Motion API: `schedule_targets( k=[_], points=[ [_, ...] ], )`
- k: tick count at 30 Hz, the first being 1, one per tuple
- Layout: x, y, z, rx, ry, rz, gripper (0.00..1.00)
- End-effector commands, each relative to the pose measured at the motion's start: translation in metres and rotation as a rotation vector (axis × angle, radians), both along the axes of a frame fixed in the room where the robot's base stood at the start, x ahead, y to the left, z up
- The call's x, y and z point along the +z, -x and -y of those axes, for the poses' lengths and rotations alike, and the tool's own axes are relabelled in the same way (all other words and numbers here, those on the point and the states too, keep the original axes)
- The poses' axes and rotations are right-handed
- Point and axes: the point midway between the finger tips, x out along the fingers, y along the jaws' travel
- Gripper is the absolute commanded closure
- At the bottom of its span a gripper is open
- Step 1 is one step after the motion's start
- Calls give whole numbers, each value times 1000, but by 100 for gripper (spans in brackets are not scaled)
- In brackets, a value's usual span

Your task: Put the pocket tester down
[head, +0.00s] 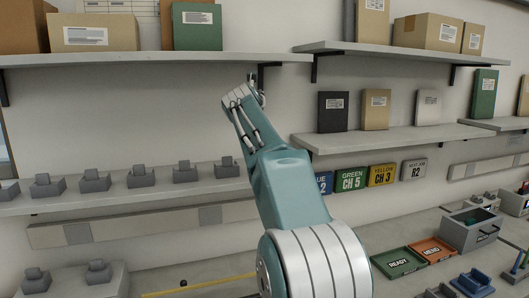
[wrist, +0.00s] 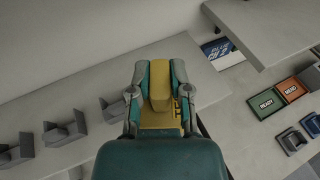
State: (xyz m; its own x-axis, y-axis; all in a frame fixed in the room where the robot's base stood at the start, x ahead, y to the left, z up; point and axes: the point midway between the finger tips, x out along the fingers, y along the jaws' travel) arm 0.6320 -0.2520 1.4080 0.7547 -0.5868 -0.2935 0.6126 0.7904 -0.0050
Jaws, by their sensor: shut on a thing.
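My gripper (wrist: 157,88) is shut on a yellow block-like thing, which I take to be the pocket tester (wrist: 160,118). Dark lettering shows on its right side, partly cut off from view. Its lower part is hidden behind my gripper's body in the wrist view. In the head view my arm reaches up in front of the wall, and the tester is hidden there. In the wrist view the held tester appears over the grey shelf (wrist: 50,109); I cannot tell its height above it.
Several grey cradles (head: 93,181) stand along the left shelf (head: 130,194). An upper shelf (head: 150,58) holds boxes. Channel signs (head: 382,176) hang right of my arm. A green READY tray (head: 398,263) and an orange MEND tray (head: 433,250) lie on the bench.

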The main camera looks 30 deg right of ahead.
Motion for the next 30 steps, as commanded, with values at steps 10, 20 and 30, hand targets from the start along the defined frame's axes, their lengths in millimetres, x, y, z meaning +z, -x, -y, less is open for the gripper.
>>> schedule_targets(
  k=[10, 20, 30],
  points=[
    [-46, -38, 51, -2, 0, 0, 100],
    [-77, -54, 71, -1, 1, 1, 100],
    [-105, -53, 70, 0, 3, 5, 100]
  ],
)
